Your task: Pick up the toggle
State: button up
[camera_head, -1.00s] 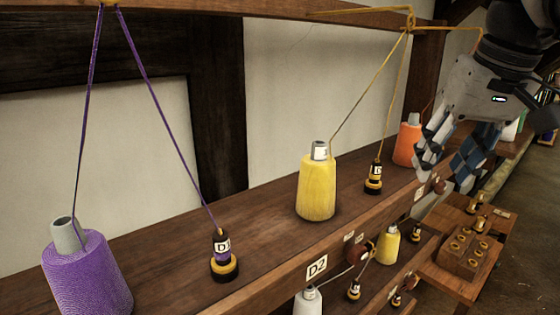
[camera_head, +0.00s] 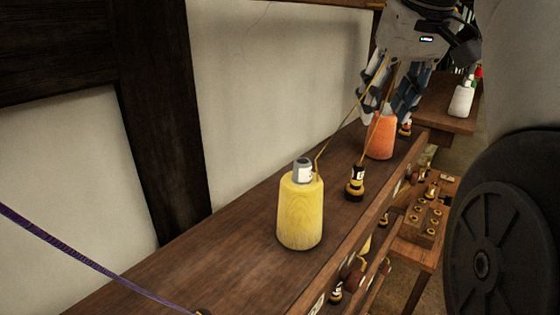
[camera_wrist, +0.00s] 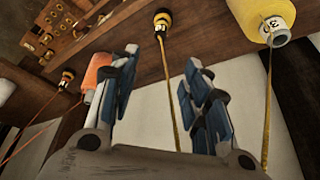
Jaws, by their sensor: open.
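A small black toggle (camera_head: 355,183) with yellow bands and a white label stands upright on the wooden shelf, right of a yellow yarn cone (camera_head: 300,212). A yellow cord runs up from it. My gripper (camera_head: 385,108) is open and empty, above and beyond the toggle, in front of the wall. In the wrist view the toggle (camera_wrist: 162,22) lies beyond the gap between my spread fingers (camera_wrist: 160,60), with its cord (camera_wrist: 170,90) running down between them. The toggle is not touched by the fingers.
An orange cone (camera_head: 381,138) stands close behind the toggle, partly below my fingers. Another cord rises from the yellow cone. A purple cord (camera_head: 80,258) crosses at lower left. A lower stand (camera_head: 425,220) with several small pieces is at right. Bare shelf (camera_head: 190,265) lies left of the yellow cone.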

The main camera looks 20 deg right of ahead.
jog(key=b, duration=0.2)
send_near(359, 166)
jog(key=x, duration=0.5)
jog(key=shift+w+d, duration=0.2)
jog(key=shift+s+f, duration=0.1)
jog(key=shift+f, duration=0.1)
jog(key=x, duration=0.5)
jog(key=shift+a, duration=0.2)
jog(key=shift+s, duration=0.1)
jog(key=shift+a, duration=0.1)
jog(key=shift+c, duration=0.3)
grip_shut()
